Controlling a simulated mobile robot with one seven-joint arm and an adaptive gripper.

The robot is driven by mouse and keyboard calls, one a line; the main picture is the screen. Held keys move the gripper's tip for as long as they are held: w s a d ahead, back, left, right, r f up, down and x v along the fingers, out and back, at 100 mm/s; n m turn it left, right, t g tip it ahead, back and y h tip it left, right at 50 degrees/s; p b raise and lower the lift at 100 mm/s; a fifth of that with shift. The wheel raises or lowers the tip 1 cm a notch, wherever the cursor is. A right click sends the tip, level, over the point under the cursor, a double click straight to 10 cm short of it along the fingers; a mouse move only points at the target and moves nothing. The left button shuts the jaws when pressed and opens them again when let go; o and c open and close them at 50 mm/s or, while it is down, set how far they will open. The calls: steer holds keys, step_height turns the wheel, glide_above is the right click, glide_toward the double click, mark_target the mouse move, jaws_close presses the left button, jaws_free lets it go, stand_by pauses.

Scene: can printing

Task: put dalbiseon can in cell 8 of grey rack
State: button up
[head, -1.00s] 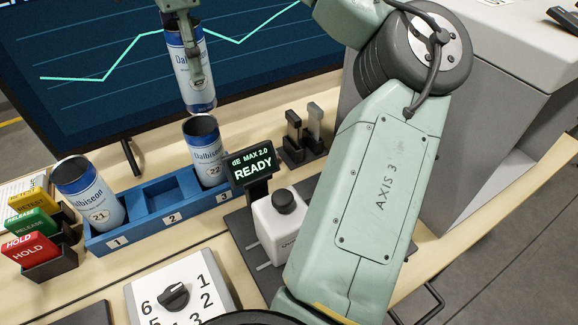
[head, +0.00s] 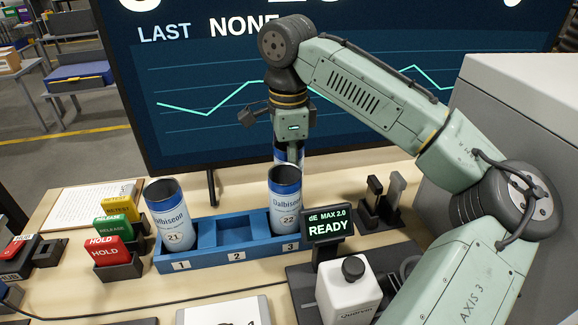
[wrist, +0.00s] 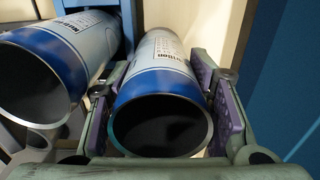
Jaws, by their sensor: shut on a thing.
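My gripper (head: 292,152) is shut on a blue-and-white can (wrist: 167,92), close behind can 22. In the wrist view the purple-padded fingers lie on both sides of this can and its dark open mouth faces the camera. In the head view can 22 hides most of it. Dalbiseon can 22 (head: 285,205) stands in cell 3 of the blue rack (head: 212,258). Dalbiseon can 21 (head: 168,215) leans in cell 1, and cell 2 is empty. I see no grey rack.
A READY display (head: 327,226) and a white bottle (head: 347,292) stand right of the blue rack. A large screen (head: 400,110) stands behind. Red, green and yellow button blocks (head: 110,252) are at left. A grey machine (head: 530,110) stands at right.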

steer(key=shift+f, duration=0.45)
steer(key=o, duration=0.3)
steer(key=shift+f, duration=0.15)
steer(key=shift+o, duration=1.1)
